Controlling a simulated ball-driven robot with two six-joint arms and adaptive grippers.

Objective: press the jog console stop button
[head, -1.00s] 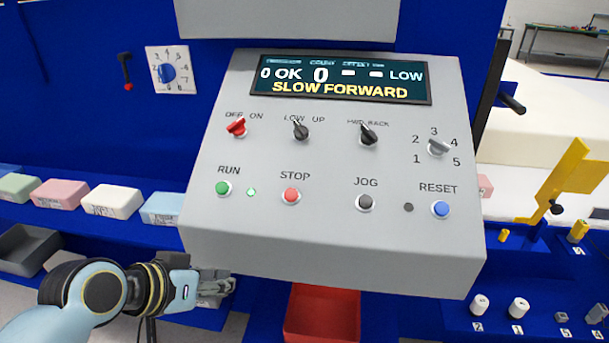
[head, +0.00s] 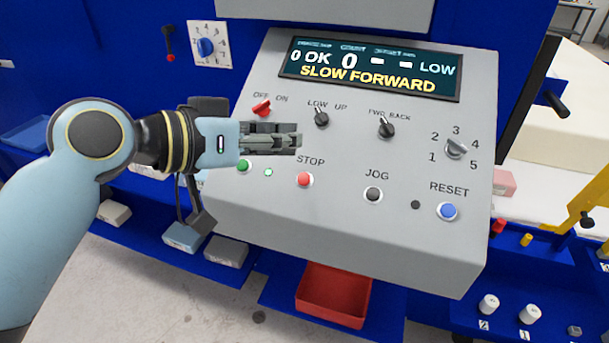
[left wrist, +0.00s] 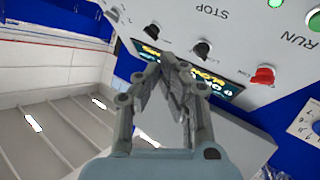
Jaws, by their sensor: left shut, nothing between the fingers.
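The grey jog console (head: 330,235) fills the middle of the head view, its lit display reading "SLOW FORWARD". The red stop button (head: 304,180) sits under the STOP label, between the green run button (head: 243,166) and the dark jog button (head: 373,195). My left gripper (head: 300,140) is shut and empty, in front of the console's upper left, above and slightly left of the stop button in the picture. It covers the RUN label. My right gripper is not seen.
A red switch (head: 262,108) and black switches (head: 321,119) stick out near my gripper. The blue reset button (head: 447,211) is at the right. A red bin (head: 333,296) stands below the console. Foam blocks (head: 183,236) lie at the lower left.

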